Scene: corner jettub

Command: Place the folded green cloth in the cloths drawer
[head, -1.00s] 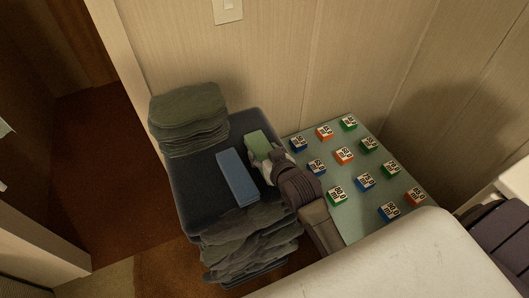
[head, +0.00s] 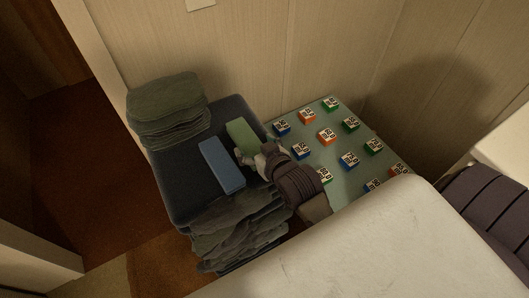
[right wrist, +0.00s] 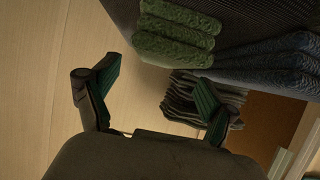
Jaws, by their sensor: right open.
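The folded green cloth (head: 240,135) lies on a dark blue surface (head: 180,185), beside a folded blue cloth (head: 222,165) on its left. My right gripper (head: 258,157) is at the near right end of the green cloth. In the right wrist view, the green cloth (right wrist: 175,30) shows as a layered fold beyond the open fingers (right wrist: 160,78), with nothing clearly between them. The blue cloth (right wrist: 270,62) is to its right there. I cannot make out a cloths drawer. My left gripper is not in view.
Grey-green cloth stacks stand at the back left (head: 168,110) and near edge (head: 238,228) of the dark surface. A pale green table (head: 335,155) with several numbered blocks is on the right, below the panelled wall (head: 250,50). A pale rounded surface (head: 330,250) fills the foreground.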

